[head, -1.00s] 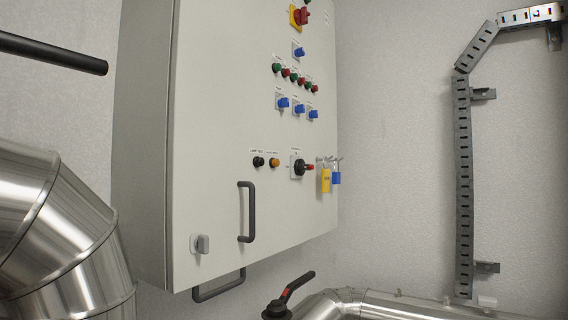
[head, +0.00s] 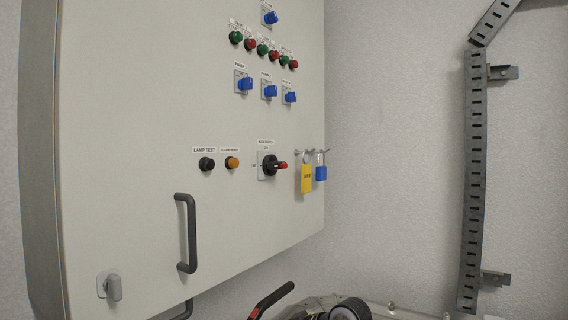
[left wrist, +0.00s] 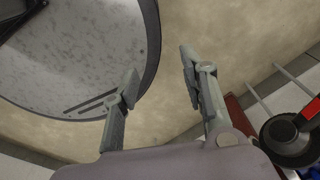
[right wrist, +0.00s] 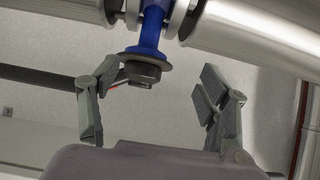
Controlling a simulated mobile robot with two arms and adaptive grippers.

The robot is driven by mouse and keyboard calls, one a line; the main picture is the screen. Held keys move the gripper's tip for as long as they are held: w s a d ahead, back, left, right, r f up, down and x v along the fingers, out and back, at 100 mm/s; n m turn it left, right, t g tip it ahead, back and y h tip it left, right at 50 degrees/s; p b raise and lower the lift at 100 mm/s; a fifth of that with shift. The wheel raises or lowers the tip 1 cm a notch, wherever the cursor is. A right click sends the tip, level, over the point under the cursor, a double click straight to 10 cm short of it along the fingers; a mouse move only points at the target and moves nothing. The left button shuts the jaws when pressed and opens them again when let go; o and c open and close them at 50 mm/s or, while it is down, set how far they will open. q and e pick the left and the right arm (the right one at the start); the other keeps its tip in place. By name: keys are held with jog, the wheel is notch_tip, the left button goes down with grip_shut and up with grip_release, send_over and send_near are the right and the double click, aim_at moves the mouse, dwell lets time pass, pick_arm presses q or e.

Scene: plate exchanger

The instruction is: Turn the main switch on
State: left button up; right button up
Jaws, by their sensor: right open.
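The main switch (head: 270,166) is a black rotary knob with a red tip on a pale plate, low on the cabinet door. Its red tip points right, and small labels sit above and left of it. Neither gripper shows clearly in the head view. My left gripper (left wrist: 160,75) is open and empty in the left wrist view, above the floor. My right gripper (right wrist: 158,82) is open and empty in the right wrist view. A blue valve stem with a dark cap shows beyond its fingers. The switch is in neither wrist view.
Yellow and blue padlocks (head: 307,178) hang just right of the switch. Black and amber buttons (head: 231,163) sit left of it. A dark door handle (head: 187,232) sticks out lower left. A red-black valve lever (head: 271,299) and pipework lie below the cabinet.

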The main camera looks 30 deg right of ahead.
jog(key=d+r+t, duration=0.1)
jog(key=d+r, duration=0.2)
jog(key=r, duration=0.5)
jog(key=d+r+t, duration=0.2)
jog(key=d+r, duration=0.1)
jog(key=r, duration=0.6)
jog(key=t+y+p, duration=0.1)
jog(key=t+y, duration=0.1)
jog(key=t, duration=0.2)
send_near(286, 165)
jog(key=p+x, duration=0.8)
jog(key=x, duration=0.1)
jog(key=shift+w+r, duration=0.15)
jog(key=shift+r, duration=0.05)
jog(key=shift+w+a+f+p, duration=0.2)
jog(key=shift+w+p, duration=0.2)
jog(key=shift+w, duration=0.15)
pick_arm(q)
notch_tip(286, 165, up, 10)
jog(key=shift+w+d, duration=0.35)
jog(key=shift+w, duration=0.05)
pick_arm(e)
jog(key=shift+c, duration=0.4)
jog(key=c, duration=1.1)
